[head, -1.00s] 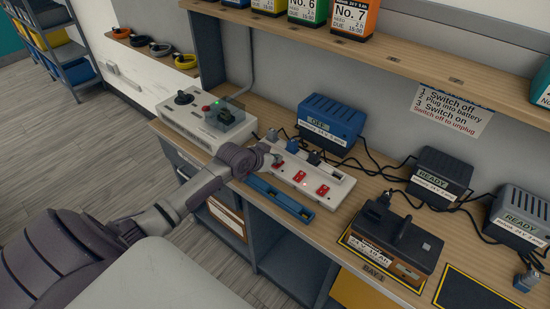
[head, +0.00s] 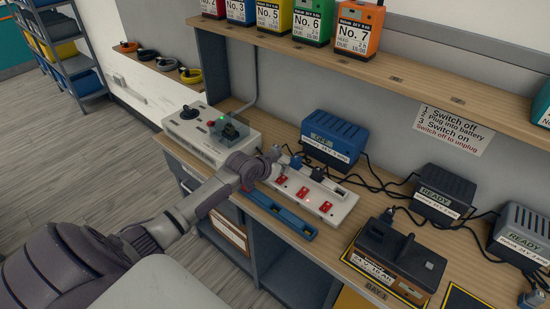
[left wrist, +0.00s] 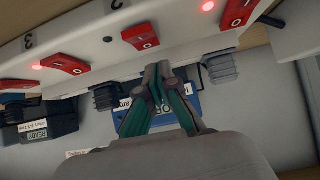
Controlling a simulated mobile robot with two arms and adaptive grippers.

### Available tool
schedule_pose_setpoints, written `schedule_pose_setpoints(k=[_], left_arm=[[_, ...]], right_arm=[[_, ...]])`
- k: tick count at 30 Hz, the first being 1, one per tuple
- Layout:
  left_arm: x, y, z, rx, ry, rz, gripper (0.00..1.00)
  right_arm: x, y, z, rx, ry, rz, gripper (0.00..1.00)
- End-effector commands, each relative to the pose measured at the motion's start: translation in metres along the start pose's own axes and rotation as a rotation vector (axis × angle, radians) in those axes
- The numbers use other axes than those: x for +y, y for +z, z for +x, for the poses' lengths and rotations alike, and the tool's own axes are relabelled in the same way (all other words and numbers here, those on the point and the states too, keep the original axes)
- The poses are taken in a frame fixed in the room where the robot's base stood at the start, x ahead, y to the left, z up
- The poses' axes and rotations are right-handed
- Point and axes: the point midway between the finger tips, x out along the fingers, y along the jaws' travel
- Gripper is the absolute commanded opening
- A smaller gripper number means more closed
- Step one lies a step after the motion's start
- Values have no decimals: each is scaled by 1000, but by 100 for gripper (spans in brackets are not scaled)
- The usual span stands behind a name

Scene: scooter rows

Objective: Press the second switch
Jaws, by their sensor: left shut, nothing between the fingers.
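The switch marked 3 (left wrist: 61,65) and the one at the right (left wrist: 233,12) each have a glowing red light. My left gripper (head: 276,152) is over the left end of the strip, shut and empty. In the left wrist view its teal fingertips (left wrist: 158,70) appear just below the middle switch, apart from it. My right gripper is out of view.
Dark plugs (head: 317,173) stand along the strip's back, with cables running to the blue charger (head: 334,138). A blue tray (head: 282,216) lies in front of the strip. A grey control box (head: 190,135) stands left, and a battery (head: 396,252) right.

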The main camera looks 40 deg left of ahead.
Motion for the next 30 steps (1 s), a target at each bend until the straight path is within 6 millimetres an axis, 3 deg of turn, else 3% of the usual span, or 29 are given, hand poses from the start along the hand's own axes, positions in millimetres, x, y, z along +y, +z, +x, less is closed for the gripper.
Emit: schedule_pose_setpoints(k=[1,5,7,12,18,30], left_arm=[[0,-14,-9,2,0,0,0],[2,-38,-22,3,-1,-1,0],[1,-30,-34,2,-1,4,0],[1,-39,-72,2,-2,4,0],[1,-46,-101,1,-2,1,0],[1,-50,-111,1,-1,-1,0]], right_arm=[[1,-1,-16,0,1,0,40],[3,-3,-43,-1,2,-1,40],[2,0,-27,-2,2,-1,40],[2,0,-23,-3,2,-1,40],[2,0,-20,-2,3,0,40],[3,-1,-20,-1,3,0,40]])
